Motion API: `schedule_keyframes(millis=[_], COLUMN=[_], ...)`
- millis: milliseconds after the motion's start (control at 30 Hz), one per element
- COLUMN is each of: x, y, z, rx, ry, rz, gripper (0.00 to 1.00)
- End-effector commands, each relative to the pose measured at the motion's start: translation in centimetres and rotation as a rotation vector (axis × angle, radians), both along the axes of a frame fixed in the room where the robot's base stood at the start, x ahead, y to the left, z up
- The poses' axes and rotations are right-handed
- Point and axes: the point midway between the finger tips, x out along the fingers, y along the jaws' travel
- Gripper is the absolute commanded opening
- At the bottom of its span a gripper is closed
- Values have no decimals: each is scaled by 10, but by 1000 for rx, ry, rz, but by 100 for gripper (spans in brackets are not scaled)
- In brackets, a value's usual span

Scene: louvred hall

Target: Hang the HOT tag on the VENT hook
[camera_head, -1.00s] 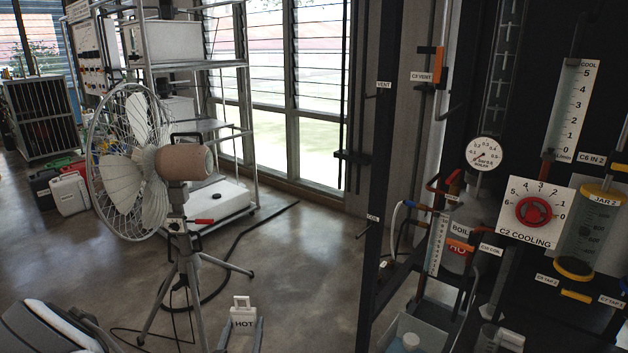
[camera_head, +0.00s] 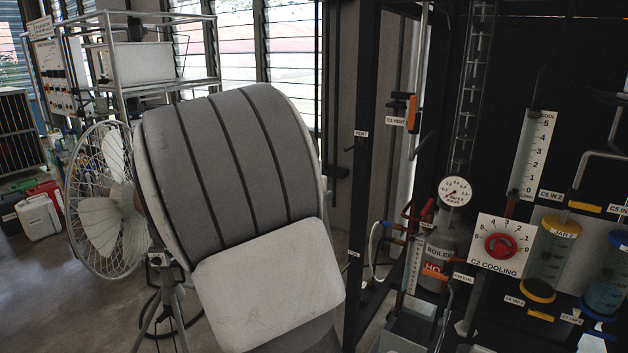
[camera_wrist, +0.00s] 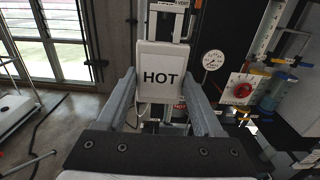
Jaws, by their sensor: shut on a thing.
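The white HOT tag (camera_wrist: 161,78) is held upright between the two grey fingers of my gripper (camera_wrist: 163,98) in the wrist view, with its lettering facing the camera. A light frame rises above the tag; I cannot tell how much of it is the tag's loop. In the head view my own arm hides the gripper and the tag. The VENT label (camera_head: 361,133) is on a dark upright post (camera_head: 364,75), just right of my arm. I cannot see the tag touching any hook.
Right of the post stand the C3 VENT valve with its orange handle (camera_head: 412,114), a pressure gauge (camera_head: 455,191), the boiler (camera_head: 438,252) and the red C2 COOLING dial (camera_head: 501,246). A wire-caged fan (camera_head: 103,205) stands at left. Louvred windows (camera_head: 291,50) are behind.

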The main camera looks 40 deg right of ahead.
Motion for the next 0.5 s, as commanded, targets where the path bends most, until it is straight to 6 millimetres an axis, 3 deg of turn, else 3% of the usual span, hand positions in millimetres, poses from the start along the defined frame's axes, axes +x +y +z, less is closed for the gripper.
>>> schedule_keyframes(millis=[100, 267, 500], x=[-3, 2, 14], y=[-8, -19, -49], z=[9, 8, 8], rx=[0, -1, -2], ry=[0, 1, 0], rz=[-13, -14, -14], gripper=[0, 0, 0])
